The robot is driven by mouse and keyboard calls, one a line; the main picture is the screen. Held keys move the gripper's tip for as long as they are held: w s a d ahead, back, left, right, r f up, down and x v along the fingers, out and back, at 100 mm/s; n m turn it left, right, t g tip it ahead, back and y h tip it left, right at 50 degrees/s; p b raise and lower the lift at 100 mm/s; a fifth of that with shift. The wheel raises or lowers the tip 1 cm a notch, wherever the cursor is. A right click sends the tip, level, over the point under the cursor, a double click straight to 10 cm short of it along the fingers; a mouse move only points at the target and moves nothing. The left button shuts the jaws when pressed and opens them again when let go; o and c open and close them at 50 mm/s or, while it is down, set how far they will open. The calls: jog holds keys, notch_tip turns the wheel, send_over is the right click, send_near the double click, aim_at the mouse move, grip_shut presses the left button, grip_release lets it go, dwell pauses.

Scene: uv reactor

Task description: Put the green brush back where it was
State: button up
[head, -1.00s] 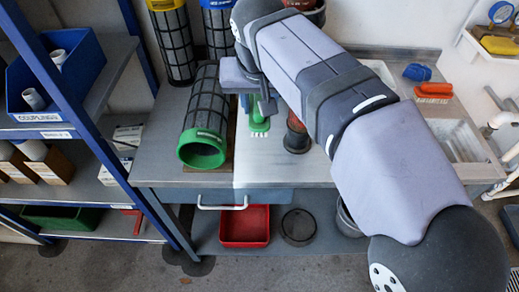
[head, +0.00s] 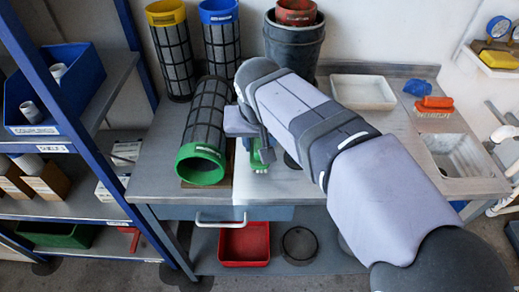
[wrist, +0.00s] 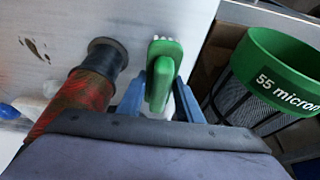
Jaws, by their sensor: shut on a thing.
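The green brush (head: 258,163) is over the bench's pale strip, right of the green-rimmed filter basket (head: 202,168), with its white bristles toward the bench front. In the wrist view the green brush (wrist: 159,76) is between the two blue-grey fingers of my gripper (wrist: 158,98), which is shut on it. In the head view my gripper (head: 254,142) is partly hidden by my arm. Whether the brush touches the bench is unclear. An orange brush (head: 436,103) and a blue brush (head: 417,88) lie at the bench's right.
A red-brown cylinder with a dark flange (wrist: 85,85) stands close left of the brush in the wrist view; my arm mostly hides it in the head view. A white tray (head: 363,92) and sink (head: 462,155) are to the right. Yellow and blue filter baskets stand behind.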

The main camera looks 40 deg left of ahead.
jog(key=shift+f, duration=1.2)
jog(key=shift+f, duration=0.15)
jog(key=o, duration=1)
jog(key=shift+r, duration=0.35)
jog(key=p+v, duration=0.1)
jog(key=v, duration=1)
jog(key=shift+s+d+r, duration=0.1)
jog(key=shift+r, duration=0.15)
